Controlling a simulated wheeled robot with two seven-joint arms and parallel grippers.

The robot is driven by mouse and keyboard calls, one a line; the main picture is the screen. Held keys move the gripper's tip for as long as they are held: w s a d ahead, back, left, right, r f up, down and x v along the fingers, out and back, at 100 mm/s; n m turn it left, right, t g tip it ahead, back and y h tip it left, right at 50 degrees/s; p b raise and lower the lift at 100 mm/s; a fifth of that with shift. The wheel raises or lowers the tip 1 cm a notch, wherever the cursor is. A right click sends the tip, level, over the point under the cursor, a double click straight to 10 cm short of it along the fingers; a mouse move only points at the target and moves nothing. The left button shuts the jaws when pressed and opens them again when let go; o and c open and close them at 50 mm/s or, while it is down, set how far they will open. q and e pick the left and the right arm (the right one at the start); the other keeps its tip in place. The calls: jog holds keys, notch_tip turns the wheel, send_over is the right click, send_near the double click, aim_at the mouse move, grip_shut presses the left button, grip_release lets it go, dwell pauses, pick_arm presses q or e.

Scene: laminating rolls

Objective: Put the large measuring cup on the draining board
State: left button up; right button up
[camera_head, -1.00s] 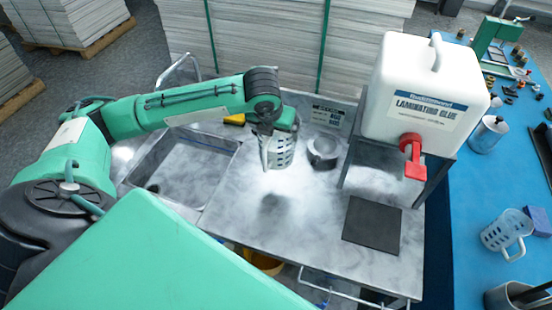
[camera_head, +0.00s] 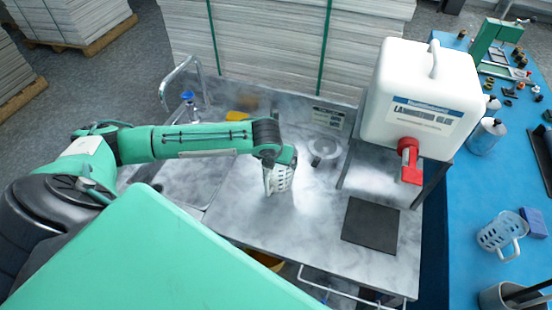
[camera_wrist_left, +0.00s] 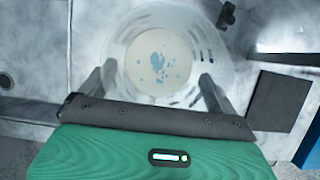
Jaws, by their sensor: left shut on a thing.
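The large measuring cup (camera_head: 283,179) is pale, with dark markings on its side. My left gripper (camera_head: 270,163) is shut on its wall and holds it upright, over or on the steel draining board (camera_head: 262,222) right of the sink. I cannot tell whether its base touches the board. In the left wrist view I look down into the cup (camera_wrist_left: 160,55), which has blue splashes on its pale bottom, with the gripper's fingers (camera_wrist_left: 157,84) at either side of its near part. My right gripper is not in view.
A dark square mat (camera_head: 371,221) lies right on the board. The white glue container (camera_head: 420,90) with a red tap stands on a raised stand behind it. A grey round object (camera_head: 324,149) sits behind the cup. Another cup (camera_head: 502,233) stands on the blue table (camera_head: 470,200).

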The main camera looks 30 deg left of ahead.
pick_arm(q)
jog(key=o, duration=1.7)
jog(key=shift+f, duration=0.1)
jog(key=b+v, duration=0.2)
jog(key=v, duration=1)
